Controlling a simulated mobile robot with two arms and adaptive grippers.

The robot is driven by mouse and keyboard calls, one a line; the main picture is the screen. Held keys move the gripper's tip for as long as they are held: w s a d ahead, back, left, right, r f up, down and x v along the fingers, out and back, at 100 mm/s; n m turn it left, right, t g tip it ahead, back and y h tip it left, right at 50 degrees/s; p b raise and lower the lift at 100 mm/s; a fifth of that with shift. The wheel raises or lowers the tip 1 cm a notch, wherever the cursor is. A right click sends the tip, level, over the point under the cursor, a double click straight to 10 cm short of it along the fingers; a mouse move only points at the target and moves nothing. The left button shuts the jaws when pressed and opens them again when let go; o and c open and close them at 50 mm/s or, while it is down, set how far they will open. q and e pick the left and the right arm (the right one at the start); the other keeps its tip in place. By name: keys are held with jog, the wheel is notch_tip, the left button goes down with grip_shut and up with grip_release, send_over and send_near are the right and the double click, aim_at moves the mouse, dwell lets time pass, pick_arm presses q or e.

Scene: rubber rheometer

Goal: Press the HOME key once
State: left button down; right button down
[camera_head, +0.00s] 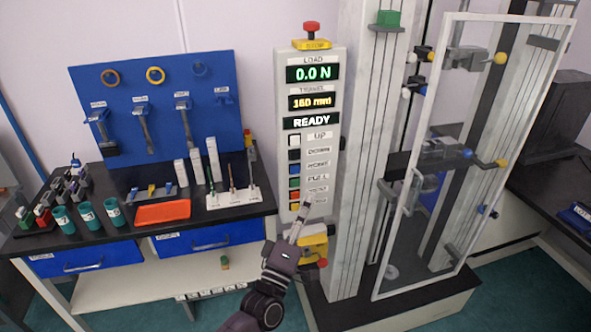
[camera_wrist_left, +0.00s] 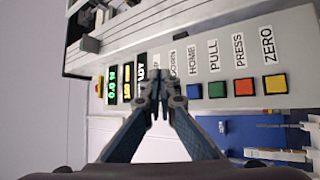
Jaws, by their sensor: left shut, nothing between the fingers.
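The blue HOME key (camera_head: 294,169) is in the key column of the grey control panel (camera_head: 341,75), below the UP and DOWN keys. The HOME key also shows in the left wrist view (camera_wrist_left: 194,91), just right of the fingertips. The display reads 0.0 N, 160 mm and READY. My left gripper (camera_head: 302,211) is shut and empty, its tips near the panel's lower end in the head view. In the left wrist view the left gripper (camera_wrist_left: 162,95) hides the UP and DOWN keys; contact with the panel cannot be told. My right gripper is not in view.
Green PULL (camera_wrist_left: 217,89), orange PRESS (camera_wrist_left: 244,87) and yellow ZERO (camera_wrist_left: 275,85) keys sit beside HOME. A red stop button (camera_head: 311,30) tops the panel. The test frame with its clear guard (camera_head: 447,130) stands right; a tool bench (camera_head: 240,206) stands left.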

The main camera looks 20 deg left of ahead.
aim_at(295, 170)
pick_arm(q)
jog(key=shift+w+a+f, duration=0.1)
jog(key=shift+w, duration=0.05)
jog(key=shift+w+a+b, duration=0.75)
jog(key=shift+w+a, duration=0.05)
jog(key=shift+w, duration=0.4)
jog(key=shift+w+a+b, duration=0.7)
jog(key=shift+w+a, duration=0.1)
jog(key=shift+w, duration=0.35)
jog(key=shift+w+a+b, duration=0.75)
jog(key=shift+w+a, duration=0.05)
jog(key=shift+w, duration=0.4)
jog(key=shift+w+a+b, duration=0.15)
jog(key=shift+w+b, duration=0.05)
jog(key=shift+b, duration=0.15)
jog(key=shift+w, duration=0.15)
